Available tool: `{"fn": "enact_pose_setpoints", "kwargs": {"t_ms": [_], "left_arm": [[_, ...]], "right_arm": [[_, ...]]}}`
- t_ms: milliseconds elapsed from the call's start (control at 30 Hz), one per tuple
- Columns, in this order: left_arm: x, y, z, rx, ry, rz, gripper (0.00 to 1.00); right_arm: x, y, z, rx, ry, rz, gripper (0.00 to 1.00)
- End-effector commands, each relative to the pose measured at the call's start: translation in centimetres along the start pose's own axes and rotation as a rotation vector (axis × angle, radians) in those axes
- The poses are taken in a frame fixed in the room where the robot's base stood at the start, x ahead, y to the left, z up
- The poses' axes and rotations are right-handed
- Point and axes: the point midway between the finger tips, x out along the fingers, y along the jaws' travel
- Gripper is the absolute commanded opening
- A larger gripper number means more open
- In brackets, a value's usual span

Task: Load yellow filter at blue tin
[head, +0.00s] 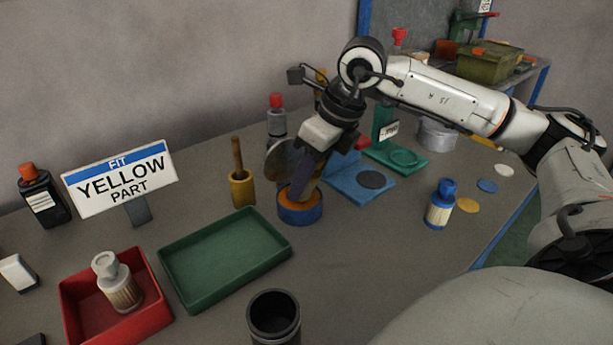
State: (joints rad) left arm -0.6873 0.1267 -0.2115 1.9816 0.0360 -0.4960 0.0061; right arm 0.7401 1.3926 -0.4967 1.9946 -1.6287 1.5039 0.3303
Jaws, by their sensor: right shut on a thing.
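The blue tin (300,216) is a low round ring standing on the table near the middle of the head view. The yellow filter (287,199), a yellow-orange round piece, shows at its top opening. My right gripper (299,195) reaches down from above, with its fingers at the filter, and is shut on it. The fingers cover part of the filter, so I cannot tell how deep it sits. My left gripper is not in view.
A sign (120,180) reads "FIT YELLOW PART". A green tray (225,295), a red tray (75,320) with a bottle and a dark cup (274,322) stand in front. A mortar (242,190), a blue stand (350,180) and a blue-capped bottle (440,207) are nearby. Loose discs lie right.

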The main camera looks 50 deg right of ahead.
Motion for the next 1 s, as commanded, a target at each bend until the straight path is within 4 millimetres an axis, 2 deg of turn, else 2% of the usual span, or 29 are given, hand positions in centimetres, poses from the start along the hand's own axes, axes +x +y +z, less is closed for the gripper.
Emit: {"fn": "enact_pose_setpoints", "kwargs": {"t_ms": [267,1000], "left_arm": [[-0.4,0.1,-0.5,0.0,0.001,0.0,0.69],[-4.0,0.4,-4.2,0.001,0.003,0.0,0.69]], "right_arm": [[-0.5,0.1,0.1,0.0,0.005,0.0,0.12],[-6.3,0.5,2.2,0.0,0.0,0.0,0.12]]}}
